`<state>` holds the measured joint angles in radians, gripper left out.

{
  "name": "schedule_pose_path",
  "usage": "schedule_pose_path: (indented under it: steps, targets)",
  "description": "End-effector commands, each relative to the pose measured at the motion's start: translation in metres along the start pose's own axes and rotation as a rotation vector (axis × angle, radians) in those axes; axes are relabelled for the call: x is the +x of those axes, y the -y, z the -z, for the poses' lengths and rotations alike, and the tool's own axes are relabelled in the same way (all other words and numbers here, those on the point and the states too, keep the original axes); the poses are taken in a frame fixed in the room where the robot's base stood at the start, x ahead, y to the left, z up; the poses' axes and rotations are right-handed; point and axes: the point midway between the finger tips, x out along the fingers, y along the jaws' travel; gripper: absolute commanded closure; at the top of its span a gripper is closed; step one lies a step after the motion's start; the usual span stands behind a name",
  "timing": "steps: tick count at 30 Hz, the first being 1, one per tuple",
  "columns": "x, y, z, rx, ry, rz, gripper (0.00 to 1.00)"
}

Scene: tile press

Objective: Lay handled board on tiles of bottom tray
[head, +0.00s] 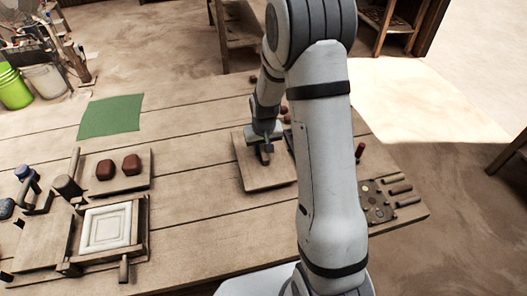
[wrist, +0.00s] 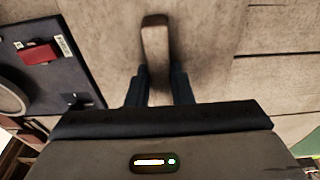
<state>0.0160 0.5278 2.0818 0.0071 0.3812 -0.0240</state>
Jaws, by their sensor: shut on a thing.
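The handled board (head: 262,176) is a flat, light wooden square in the middle of the table in the head view. My gripper (head: 265,147) points down over it and is shut on its bar handle. In the wrist view the brown handle (wrist: 155,45) runs up from between the fingers of my gripper (wrist: 160,88). I cannot tell whether the board touches the table. At the left front, a wooden tray (head: 143,243) holds a pale, square, framed piece (head: 107,226). My arm hides part of the table behind the board.
A wooden board with two red-brown lumps (head: 106,169) lies behind the tray. A green mat (head: 110,116) lies at the back left. A dark panel (wrist: 52,75) with a red piece is beside the handle. At right are several handled tools (head: 398,189). Table between tray and board is clear.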

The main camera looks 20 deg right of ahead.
Motion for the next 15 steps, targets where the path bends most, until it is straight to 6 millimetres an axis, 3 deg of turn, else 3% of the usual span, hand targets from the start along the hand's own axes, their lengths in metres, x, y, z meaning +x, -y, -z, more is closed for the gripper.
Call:
schedule_pose_path:
  steps: [5, 15]
  targets:
    - [0.024, 0.0, -0.004, 0.001, 0.002, 0.0, 1.0]
    - [0.028, -0.001, -0.004, 0.001, 0.0, 0.0, 1.0]
